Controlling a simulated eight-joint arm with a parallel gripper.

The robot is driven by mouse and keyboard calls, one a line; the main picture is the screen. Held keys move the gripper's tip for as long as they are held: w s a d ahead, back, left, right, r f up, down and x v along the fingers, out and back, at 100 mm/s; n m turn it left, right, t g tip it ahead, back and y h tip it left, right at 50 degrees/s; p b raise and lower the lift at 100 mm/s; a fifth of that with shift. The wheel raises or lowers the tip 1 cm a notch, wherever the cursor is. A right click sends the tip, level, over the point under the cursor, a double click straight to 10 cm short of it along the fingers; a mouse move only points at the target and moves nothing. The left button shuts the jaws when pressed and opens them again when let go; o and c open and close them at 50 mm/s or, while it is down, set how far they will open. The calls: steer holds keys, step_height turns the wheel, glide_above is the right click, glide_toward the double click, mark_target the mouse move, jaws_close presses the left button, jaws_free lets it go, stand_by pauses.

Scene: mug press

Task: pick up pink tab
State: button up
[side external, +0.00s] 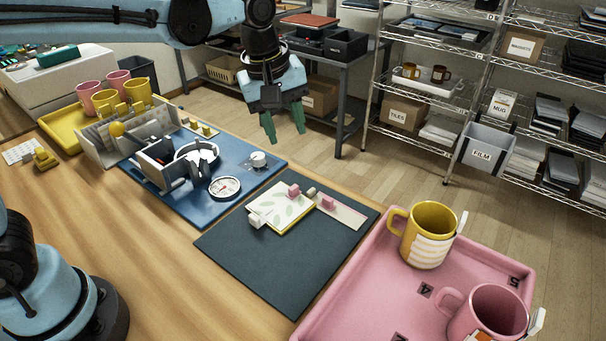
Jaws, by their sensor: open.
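Two small pink blocks that look like tabs sit on the dark mat (270,270). One pink tab (293,191) is at the far edge of a white leaf-patterned sheet (270,212). The other pink tab (328,203) is on a pale pink strip (347,214) to the right. I cannot tell which one the task names. My gripper (284,125) has green fingers, spread apart and empty. It hangs in the air and appears above and behind the mat in the picture, touching neither tab.
A white block (257,222) and a beige block (311,191) sit by the sheet. A pink tray (345,310) with a yellow mug (430,236) and a pink mug (485,318) is at the right. A blue press board (180,203) is left of the mat. The mat's front is clear.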

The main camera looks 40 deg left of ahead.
mark_target(331, 200)
steer(key=w+d+f+n+g, duration=0.3)
steer(key=w+d+f+n, duration=0.2)
steer(key=d+n, duration=0.15)
steer(key=shift+y, duration=0.3)
steer(key=f, duration=1.1)
steer(key=shift+w+d+f, duration=0.2)
steer(key=shift+d+f, duration=0.05)
steer(key=shift+f, duration=0.05)
jaws_close()
